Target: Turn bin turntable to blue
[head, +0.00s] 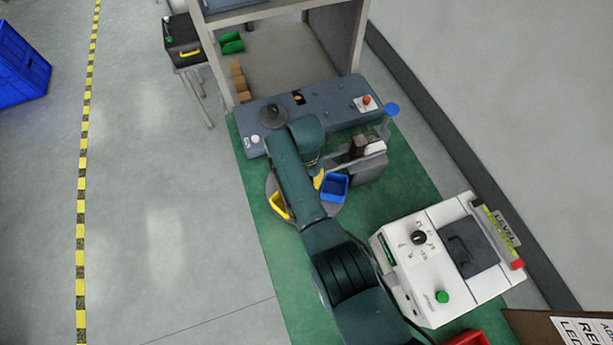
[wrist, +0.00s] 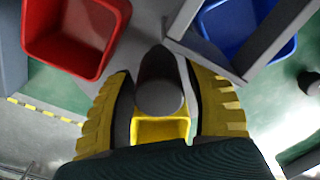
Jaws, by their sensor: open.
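The bin turntable (head: 271,187) is a grey disc on the green mat, partly hidden under my arm. A yellow bin (head: 280,206) sits at its left front and a blue bin (head: 334,187) at its right. In the wrist view a red bin (wrist: 72,38) is at upper left, the blue bin (wrist: 246,32) at upper right and the yellow bin (wrist: 162,128) at lower middle. A grey round-topped post (wrist: 160,98) stands between the bins. My gripper (wrist: 158,78) is open, with one yellow finger on each side of the post. I cannot tell whether they touch it.
A grey bar (wrist: 245,45) crosses the blue bin in the wrist view. A grey stand (head: 369,164) is right of the turntable. A blue-grey console (head: 335,102) lies behind, and a white machine with a knob (head: 405,255) is at right front.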

